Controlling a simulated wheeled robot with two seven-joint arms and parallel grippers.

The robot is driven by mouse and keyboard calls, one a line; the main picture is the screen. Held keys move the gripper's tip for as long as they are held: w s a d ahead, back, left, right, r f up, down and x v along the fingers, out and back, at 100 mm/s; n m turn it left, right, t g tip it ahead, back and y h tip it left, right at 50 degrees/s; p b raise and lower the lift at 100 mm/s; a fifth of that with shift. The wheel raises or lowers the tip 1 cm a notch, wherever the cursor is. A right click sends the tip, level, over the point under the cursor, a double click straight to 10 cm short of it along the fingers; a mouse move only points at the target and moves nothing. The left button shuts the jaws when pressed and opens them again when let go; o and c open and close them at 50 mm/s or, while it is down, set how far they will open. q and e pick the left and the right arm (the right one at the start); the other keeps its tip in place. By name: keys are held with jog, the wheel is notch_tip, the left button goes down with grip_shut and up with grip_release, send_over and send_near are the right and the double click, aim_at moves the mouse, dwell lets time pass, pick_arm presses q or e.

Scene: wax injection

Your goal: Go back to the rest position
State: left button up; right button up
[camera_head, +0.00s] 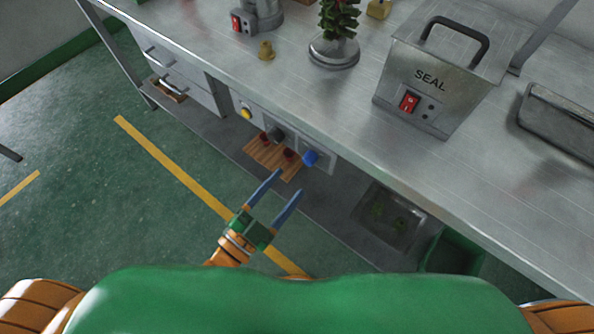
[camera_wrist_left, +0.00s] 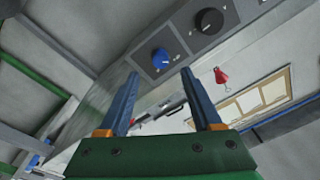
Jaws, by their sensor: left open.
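My left gripper (camera_head: 282,192) is open and empty in front of the workbench (camera_head: 225,62), below its top edge. Its two blue fingers point toward the control panel (camera_head: 298,141) on the bench front. In the left wrist view the open fingers (camera_wrist_left: 158,95) frame a blue knob (camera_wrist_left: 161,58), which sits beyond the tips; a gap to the panel seems to remain. The blue knob also shows in the head view (camera_head: 310,158). My right gripper is not in view.
A metal SEAL box (camera_head: 425,85) with a red switch stands on the bench. A wax tree (camera_head: 338,20) on a round base stands left of it. A black knob (camera_wrist_left: 209,21) sits beside the blue one. A wooden board (camera_head: 262,155) lies below the panel.

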pick_arm(q)
jog(key=shift+s+a, duration=0.25)
jog(key=shift+s, duration=0.15)
jog(key=shift+f, duration=0.1)
